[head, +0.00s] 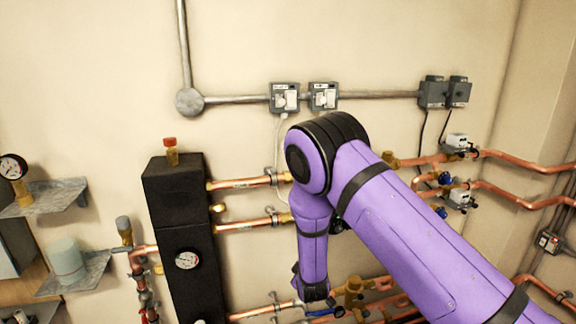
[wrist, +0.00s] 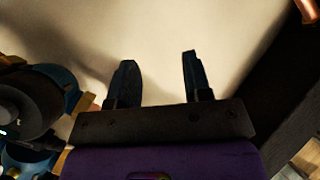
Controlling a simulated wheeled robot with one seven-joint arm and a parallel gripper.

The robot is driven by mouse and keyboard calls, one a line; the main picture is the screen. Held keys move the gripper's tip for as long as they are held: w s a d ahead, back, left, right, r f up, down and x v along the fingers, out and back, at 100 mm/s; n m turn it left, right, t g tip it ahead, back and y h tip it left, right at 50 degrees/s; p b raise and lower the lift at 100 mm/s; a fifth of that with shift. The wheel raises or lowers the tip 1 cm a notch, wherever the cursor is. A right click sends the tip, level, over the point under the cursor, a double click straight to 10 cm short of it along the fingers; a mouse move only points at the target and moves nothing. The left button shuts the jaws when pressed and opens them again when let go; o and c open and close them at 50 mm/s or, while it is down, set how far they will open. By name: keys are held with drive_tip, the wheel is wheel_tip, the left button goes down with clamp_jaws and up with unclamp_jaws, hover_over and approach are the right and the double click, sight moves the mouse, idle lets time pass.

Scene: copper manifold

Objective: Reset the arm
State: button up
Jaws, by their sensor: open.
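My gripper (wrist: 157,80) shows in the wrist view with its two dark fingers apart and nothing between them. Behind the fingers is pale wall. In the head view my purple arm reaches from the lower right up to a bent joint and then down in front of the copper pipes. The fingers are hidden or too small to make out there.
A black manifold block (head: 178,225) with a gauge stands left of my arm. Copper pipes (head: 250,183) run behind it, with more at right. Two grey switch boxes (head: 285,97) hang above. Wall shelves (head: 50,198) are at left. A dark round fitting (wrist: 30,100) is close at left in the wrist view.

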drive_tip(key=s+d+r+m+g, duration=0.1)
drive_tip(key=d+r+m, duration=0.15)
drive_tip(key=r, duration=0.65)
drive_tip(key=s+d+r+m+g, duration=0.15)
drive_tip(key=d+r, duration=0.25)
drive_tip(key=r, duration=0.5)
drive_tip(key=s+d+r+m, duration=0.1)
drive_tip(key=d+r, duration=0.2)
drive_tip(key=r, duration=0.6)
drive_tip(key=s+d+r+m+g, duration=0.1)
drive_tip(key=s+d+r+m, duration=0.1)
drive_tip(key=s+d+r, duration=0.5)
drive_tip(key=s+d+r+m+g, duration=0.1)
drive_tip(key=s+d+r, duration=0.2)
drive_tip(key=s+r, duration=0.75)
drive_tip(key=s+d+m+g, duration=0.1)
drive_tip(key=s+d, duration=0.1)
drive_tip(key=s, duration=0.7)
drive_tip(key=s+d+r+m, duration=0.1)
drive_tip(key=s+d+m, duration=0.1)
drive_tip(key=s, duration=0.8)
drive_tip(key=shift+s+d+g+h, duration=0.25)
drive_tip(key=shift+d+g+h, duration=0.15)
drive_tip(key=shift+d, duration=0.4)
